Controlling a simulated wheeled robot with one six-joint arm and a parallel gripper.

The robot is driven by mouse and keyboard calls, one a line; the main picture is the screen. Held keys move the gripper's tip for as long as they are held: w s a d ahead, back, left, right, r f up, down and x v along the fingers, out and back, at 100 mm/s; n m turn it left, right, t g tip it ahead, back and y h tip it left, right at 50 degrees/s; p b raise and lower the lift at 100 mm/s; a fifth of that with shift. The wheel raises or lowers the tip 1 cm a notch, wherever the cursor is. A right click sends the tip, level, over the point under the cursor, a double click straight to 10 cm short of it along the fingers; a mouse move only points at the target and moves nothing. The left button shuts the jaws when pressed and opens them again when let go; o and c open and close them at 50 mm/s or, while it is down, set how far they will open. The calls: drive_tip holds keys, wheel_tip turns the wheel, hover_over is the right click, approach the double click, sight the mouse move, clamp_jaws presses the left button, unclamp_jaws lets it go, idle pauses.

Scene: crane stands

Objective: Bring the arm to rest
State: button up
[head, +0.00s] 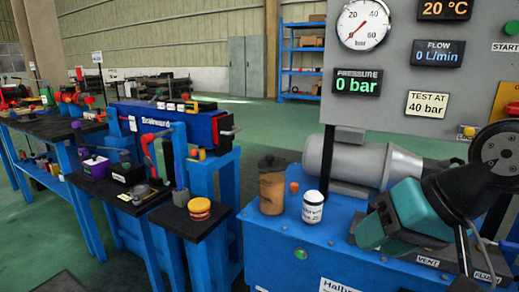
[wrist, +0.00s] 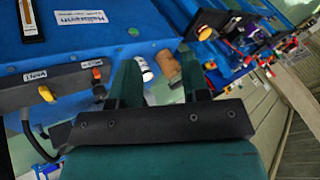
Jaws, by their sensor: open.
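My gripper (wrist: 158,78) shows in the wrist view with its two dark green fingers apart and nothing between them in its grasp. In the wrist view the white bottle (wrist: 143,69) and the brown jar (wrist: 168,65) appear beyond the gap between the fingers, and I see no contact. In the head view my teal and black arm is folded at the right, above the blue test bench (head: 285,262); its fingertips are hard to make out there.
On the bench stand the brown jar (head: 272,190), the white bottle (head: 312,207) and a grey motor (head: 350,165). A grey gauge panel (head: 425,60) rises behind. At the left, small dark shelves (head: 195,222) hold a red-yellow tin (head: 199,208). Green floor is open further back.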

drive_tip(key=s+a+f+n+g, duration=0.2)
drive_tip(key=s+a+n+g, duration=0.2)
drive_tip(key=s+n, duration=0.35)
wheel_tip(320, 180, up, 21)
drive_tip(key=s+h+p, duration=0.1)
drive_tip(key=p, duration=1.9)
drive_tip(key=shift+f+g+p, duration=0.15)
drive_tip(key=shift+g+p, duration=0.15)
drive_tip(key=shift+s, duration=0.1)
drive_tip(key=shift+d, duration=0.1)
